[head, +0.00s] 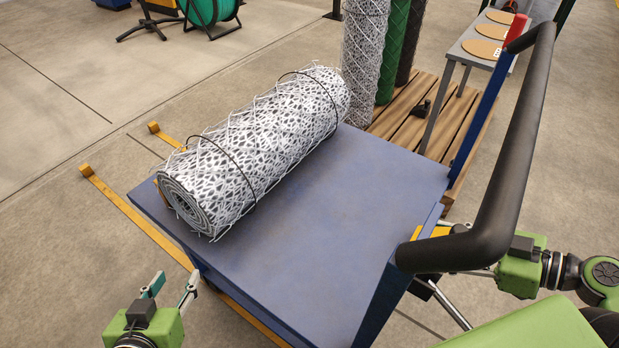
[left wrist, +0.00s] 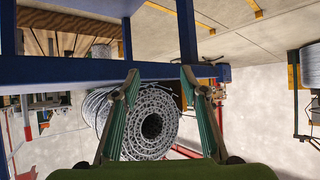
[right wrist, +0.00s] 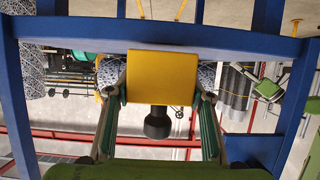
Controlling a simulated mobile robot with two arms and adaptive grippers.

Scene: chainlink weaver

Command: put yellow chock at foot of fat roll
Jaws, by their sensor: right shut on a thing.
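The fat roll (head: 260,145) is a thick roll of silvery wire mesh bound with dark bands, lying on the blue cart deck (head: 345,245). Its near end also shows in the left wrist view (left wrist: 118,138), with a dark hole at its centre. My left gripper (head: 173,283) is open and empty, off the cart's near left corner, facing the roll's end. The yellow chock (right wrist: 160,78) is between the fingers of my right gripper (right wrist: 160,95), which is shut on it. In the head view the chock (head: 431,232) shows beside the cart's right side, partly hidden by the black handle; the right fingers are mostly hidden.
The black push handle (head: 505,150) rises at the cart's right side, close to my right arm. Upright mesh rolls (head: 363,50) stand on a wooden pallet (head: 400,125) behind the cart. Orange bars (head: 125,208) lie low beside the cart at left. The deck right of the roll is bare.

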